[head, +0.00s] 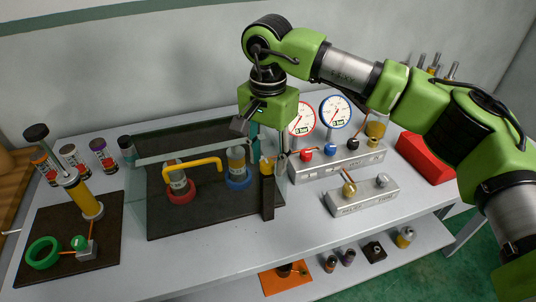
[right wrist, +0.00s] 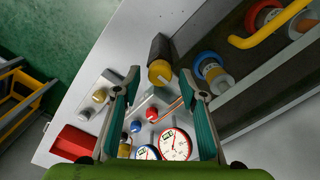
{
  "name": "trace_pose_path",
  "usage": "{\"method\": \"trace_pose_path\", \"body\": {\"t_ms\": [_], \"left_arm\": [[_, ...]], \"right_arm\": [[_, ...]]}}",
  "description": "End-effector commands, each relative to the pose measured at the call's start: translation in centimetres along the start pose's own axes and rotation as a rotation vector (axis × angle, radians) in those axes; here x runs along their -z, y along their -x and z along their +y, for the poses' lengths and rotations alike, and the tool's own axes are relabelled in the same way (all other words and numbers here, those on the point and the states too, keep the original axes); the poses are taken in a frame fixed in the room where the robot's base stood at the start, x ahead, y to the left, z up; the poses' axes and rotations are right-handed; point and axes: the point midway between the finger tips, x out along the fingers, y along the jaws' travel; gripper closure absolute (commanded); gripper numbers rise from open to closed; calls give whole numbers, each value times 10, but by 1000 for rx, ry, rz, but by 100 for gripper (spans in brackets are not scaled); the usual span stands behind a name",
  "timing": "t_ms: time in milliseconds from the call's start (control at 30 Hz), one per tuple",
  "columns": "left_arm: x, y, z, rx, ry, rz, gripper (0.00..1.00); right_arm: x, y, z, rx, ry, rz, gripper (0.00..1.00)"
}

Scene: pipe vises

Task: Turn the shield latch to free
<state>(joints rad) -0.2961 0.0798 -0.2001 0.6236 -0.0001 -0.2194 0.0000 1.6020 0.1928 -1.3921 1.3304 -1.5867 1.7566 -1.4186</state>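The shield latch is a yellow knob on a dark post (head: 268,198) at the right front corner of the clear shield (head: 195,149). In the right wrist view the latch (right wrist: 160,72) shows as a yellow face with a raised bar on a black body. My right gripper (head: 266,148) is over the latch, pointing down. In the wrist view its two teal fingers (right wrist: 160,76) are spread, with the latch face between and just beyond the tips. Contact cannot be made out. My left gripper is not in view.
Two gauges (head: 335,111) and a grey valve block (head: 340,162) are close right. A smaller block (head: 362,198) sits in front.

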Motion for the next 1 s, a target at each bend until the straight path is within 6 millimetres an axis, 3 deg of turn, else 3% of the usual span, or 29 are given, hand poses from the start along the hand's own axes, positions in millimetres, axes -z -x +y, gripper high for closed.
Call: {"method": "trace_pose_path", "body": {"t_ms": [167, 300, 667, 1000], "left_arm": [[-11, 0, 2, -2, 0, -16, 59], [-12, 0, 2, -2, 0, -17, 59], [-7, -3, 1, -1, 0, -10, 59], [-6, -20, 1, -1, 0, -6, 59]], "right_arm": [[0, 0, 0, 0, 0, 0, 64], [0, 0, 0, 0, 0, 0, 100], [0, 0, 0, -1, -29, 0, 100], [0, -2, 0, -1, -234, -1, 100]]}}
